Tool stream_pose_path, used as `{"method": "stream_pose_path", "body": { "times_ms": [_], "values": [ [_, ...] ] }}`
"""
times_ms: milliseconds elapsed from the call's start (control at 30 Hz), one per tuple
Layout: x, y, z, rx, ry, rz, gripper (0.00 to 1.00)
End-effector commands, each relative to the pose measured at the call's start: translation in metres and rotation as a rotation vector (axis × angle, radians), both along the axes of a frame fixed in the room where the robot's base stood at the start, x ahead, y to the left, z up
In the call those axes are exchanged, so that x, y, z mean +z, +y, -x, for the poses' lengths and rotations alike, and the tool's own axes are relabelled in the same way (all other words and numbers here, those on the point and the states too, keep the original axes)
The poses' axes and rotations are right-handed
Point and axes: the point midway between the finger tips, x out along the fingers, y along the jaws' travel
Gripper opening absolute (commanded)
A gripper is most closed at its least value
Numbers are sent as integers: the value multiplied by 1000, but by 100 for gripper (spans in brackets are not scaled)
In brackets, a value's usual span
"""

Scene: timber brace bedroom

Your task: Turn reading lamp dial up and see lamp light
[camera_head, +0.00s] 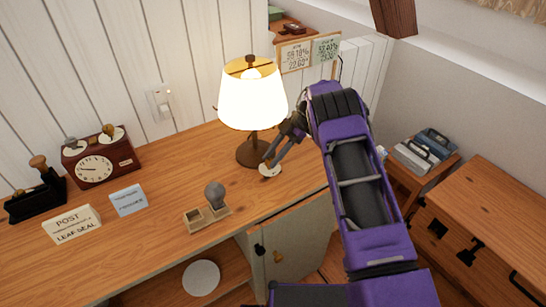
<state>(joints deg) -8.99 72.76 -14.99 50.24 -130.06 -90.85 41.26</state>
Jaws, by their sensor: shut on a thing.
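The reading lamp (252,97) stands at the back of the wooden desk, with a brown base and a cream shade. Its shade glows bright and a lit bulb shows through the open top. The lamp dial (269,171) is a small pale disc on the desktop, right of and in front of the lamp base. My gripper (271,161) reaches down from the right, with its dark fingers shut on the dial. The fingers cover the dial's upper part, so its setting cannot be read.
A small wooden holder with a grey knob (215,195) stands on the desk (160,215), left of the dial. A clock box (98,165), black stand (38,195) and cards (127,200) are farther left. A wall switch (160,102) is behind. Shelves (420,165) stand at right.

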Motion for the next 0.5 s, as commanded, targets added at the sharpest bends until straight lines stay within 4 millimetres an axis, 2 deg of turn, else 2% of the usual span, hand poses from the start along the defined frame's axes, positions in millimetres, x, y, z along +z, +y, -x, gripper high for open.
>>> {"method": "stream_pose_path", "body": {
  "times_ms": [200, 233, 367, 500],
  "values": [
    [-3, 1, 2, 3, 5, 0, 0],
    [-3, 1, 2, 3, 5, 0, 42],
    [-2, 1, 2, 2, 4, 0, 65],
    [-1, 1, 1, 1, 2, 0, 66]
  ]
}}
